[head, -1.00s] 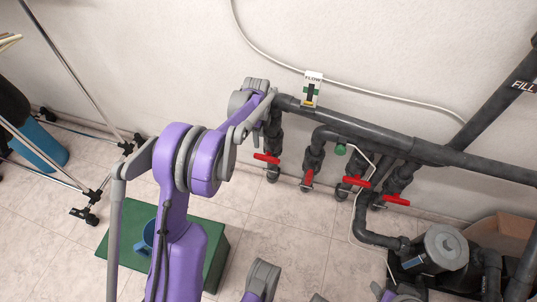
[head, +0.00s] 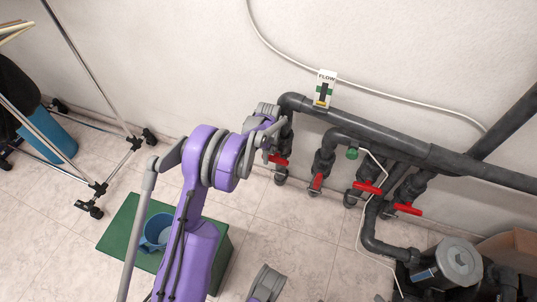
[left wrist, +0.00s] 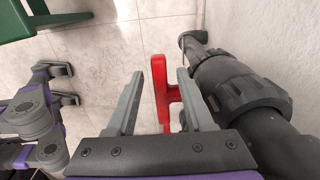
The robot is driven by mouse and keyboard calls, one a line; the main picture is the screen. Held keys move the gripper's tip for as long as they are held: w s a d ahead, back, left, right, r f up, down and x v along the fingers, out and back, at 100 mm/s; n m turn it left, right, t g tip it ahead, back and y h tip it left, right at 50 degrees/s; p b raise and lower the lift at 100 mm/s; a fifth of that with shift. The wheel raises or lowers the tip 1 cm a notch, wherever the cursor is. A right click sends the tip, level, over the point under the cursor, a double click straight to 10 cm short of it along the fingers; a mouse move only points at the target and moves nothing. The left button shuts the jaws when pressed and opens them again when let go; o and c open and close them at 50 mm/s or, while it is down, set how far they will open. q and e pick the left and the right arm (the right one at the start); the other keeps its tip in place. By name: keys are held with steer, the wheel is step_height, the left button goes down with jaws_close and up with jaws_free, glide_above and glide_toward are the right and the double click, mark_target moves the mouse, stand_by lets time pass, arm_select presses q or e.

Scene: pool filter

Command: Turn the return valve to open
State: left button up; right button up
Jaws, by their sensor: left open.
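A red valve handle (head: 280,161) sits on the leftmost vertical grey pipe, low by the wall. In the left wrist view this red handle (left wrist: 159,88) stands between my two grey fingers, with a gap on each side. My left gripper (head: 277,143) points down just above and around the handle; in its wrist view the gripper (left wrist: 158,98) is open and holds nothing. No label reading "return" is legible, so I cannot tell by name which valve is which.
More red handles sit on the pipes to the right (head: 316,181), (head: 368,187), (head: 406,208). A "FLOW" gauge (head: 325,89) stands on the top pipe (head: 380,127). A grey pump (head: 452,262) is at lower right.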

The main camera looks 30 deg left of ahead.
arm_select(q)
steer(key=shift+c, duration=0.3)
jaws_close()
steer(key=h, duration=0.1)
steer(key=a+f+t+h, duration=0.1)
steer(key=h, duration=0.1)
steer(key=shift+h, duration=0.3)
step_height(320, 180, down, 2)
steer(key=t+h+b, duration=0.1)
steer(key=h+b, duration=0.1)
steer(key=h, duration=0.4)
steer(key=t+h, duration=0.1)
steer(key=h, duration=0.1)
steer(key=shift+d+f+b, duration=0.15)
steer(key=shift+f+b, duration=0.15)
steer(key=shift+f, duration=0.1)
steer(key=shift+d+f+t+h, duration=0.2)
steer(key=shift+f+h, duration=0.1)
steer(key=shift+h, duration=0.8)
steer(key=shift+d+f+t+h, duration=0.1)
steer(key=shift+d+f+h, duration=0.15)
steer(key=shift+h, duration=0.85)
